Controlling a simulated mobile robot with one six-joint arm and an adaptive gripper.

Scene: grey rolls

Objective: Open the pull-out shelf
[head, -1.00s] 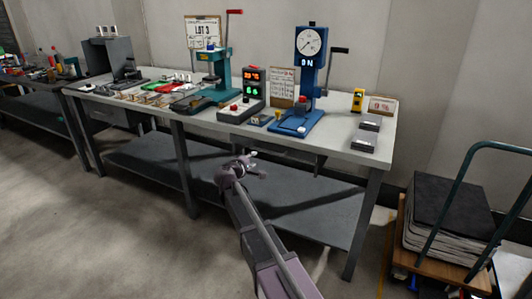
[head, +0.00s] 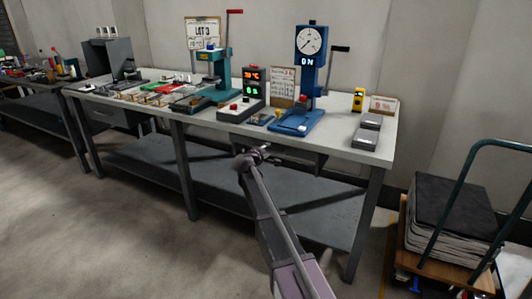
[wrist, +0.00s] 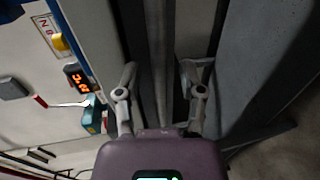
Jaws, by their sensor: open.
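The pull-out shelf appears as a dark grey front (head: 302,158) under the workbench's top edge, partly hidden by my gripper in the head view. My gripper (head: 262,152) is open in front of it, just below the tabletop. In the wrist view my gripper (wrist: 162,88) has its two fingers spread. A long grey bar or edge (wrist: 156,50) runs between them. I cannot tell whether the fingers touch it. The shelf looks pushed in under the top.
The workbench top (head: 345,150) carries a blue press (head: 309,85), a green press (head: 214,75) and a red-and-green display (head: 254,85). A lower grey shelf (head: 300,205) lies beneath. A cart with stacked dark sheets (head: 450,220) stands at right. The floor in front is clear.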

